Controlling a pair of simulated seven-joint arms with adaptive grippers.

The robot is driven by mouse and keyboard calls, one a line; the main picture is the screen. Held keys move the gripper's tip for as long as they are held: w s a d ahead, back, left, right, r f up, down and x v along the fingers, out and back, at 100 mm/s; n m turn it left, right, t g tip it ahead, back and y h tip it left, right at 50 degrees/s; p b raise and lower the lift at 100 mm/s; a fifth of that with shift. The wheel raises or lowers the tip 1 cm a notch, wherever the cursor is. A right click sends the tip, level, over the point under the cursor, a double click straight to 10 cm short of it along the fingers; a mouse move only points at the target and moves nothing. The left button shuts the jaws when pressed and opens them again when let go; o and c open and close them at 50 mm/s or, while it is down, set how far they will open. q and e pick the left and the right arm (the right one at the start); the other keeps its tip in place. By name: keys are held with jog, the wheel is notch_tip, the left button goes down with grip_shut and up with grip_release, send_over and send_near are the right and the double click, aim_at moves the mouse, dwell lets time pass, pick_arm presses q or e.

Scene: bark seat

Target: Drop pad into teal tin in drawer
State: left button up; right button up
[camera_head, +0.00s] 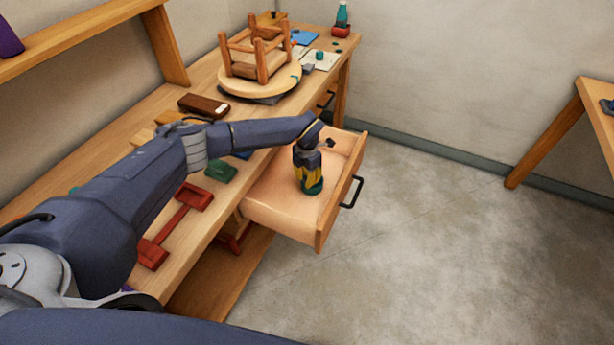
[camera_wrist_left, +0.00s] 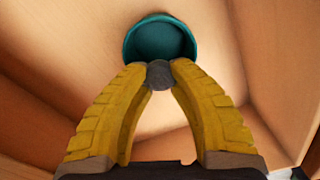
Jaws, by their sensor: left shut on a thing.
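My left gripper (camera_head: 308,180) reaches down into the open drawer (camera_head: 268,204). Its yellow fingers are shut on a small dark grey round pad, which shows between the fingertips in the left wrist view (camera_wrist_left: 160,74). The teal tin (camera_head: 313,188) stands on the drawer floor just under the fingertips, partly hidden by them in the head view. In the left wrist view the tin (camera_wrist_left: 160,36) is round and open, and the pad overlaps its near rim. I cannot tell whether the pad touches the tin. My right gripper is not in view.
The drawer's front has a black handle (camera_head: 352,192). On the bench are a red clamp-like tool (camera_head: 177,222), a green block (camera_head: 221,170), a brown box (camera_head: 204,105) and an upturned stool (camera_head: 261,75) on its round seat. Drawer walls stand close around the gripper.

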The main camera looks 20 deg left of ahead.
pick_arm(q)
jog(key=o, duration=0.8)
notch_tip(320, 180, up, 12)
dwell(0.6)
dwell(0.3)
